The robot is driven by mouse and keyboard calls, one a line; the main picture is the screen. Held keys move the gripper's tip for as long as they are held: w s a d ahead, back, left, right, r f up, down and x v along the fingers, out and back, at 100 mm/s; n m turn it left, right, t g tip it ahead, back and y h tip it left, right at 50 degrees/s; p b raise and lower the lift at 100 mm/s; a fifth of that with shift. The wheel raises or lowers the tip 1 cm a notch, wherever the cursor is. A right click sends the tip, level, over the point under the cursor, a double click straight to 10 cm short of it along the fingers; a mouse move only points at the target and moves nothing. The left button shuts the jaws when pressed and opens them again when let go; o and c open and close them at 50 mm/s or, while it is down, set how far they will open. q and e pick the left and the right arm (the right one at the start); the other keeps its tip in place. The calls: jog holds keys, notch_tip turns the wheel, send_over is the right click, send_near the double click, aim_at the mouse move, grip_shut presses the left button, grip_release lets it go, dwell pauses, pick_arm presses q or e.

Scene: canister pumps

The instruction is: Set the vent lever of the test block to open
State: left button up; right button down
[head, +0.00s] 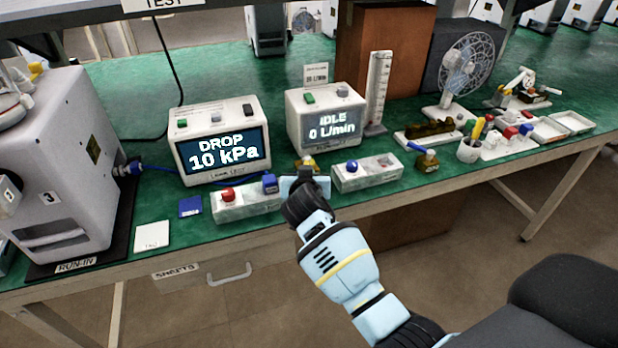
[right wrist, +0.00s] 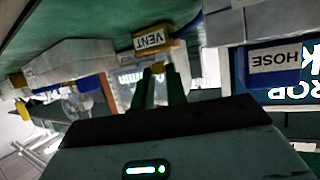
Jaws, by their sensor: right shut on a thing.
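The yellow vent piece shows in the right wrist view with its VENT label (right wrist: 150,40), and in the head view as a yellow bit (head: 305,163) partly hidden behind my right gripper. My right gripper (head: 305,184) is at the bench front, between two pale blocks. In the right wrist view its narrow fingers (right wrist: 164,84) are shut on a small yellow end just beside the VENT label, apparently the vent lever. The lever's setting cannot be read. A blue HOSE piece (right wrist: 275,62) is on the pale block with a red knob (head: 240,204). My left gripper is not in view.
Another pale block (head: 368,176) with a blue knob stands close on the right. A display reading DROP 10 kPa (head: 220,150) and one reading IDLE 0 L/min (head: 330,125) stand behind. A blue square (head: 190,207) and a white card (head: 152,236) lie left.

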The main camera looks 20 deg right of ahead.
jog(key=shift+w+a+f+m+h+b, duration=0.1)
jog(key=shift+a+m+h+b, duration=0.2)
jog(key=shift+m+h, duration=0.1)
jog(key=c, duration=1.4)
grip_release()
jog(key=shift+d, duration=0.1)
jog(key=v, duration=0.7)
jog(key=shift+s+a+r, duration=0.2)
jog(key=shift+a+r, duration=0.1)
jog(key=shift+r, duration=0.05)
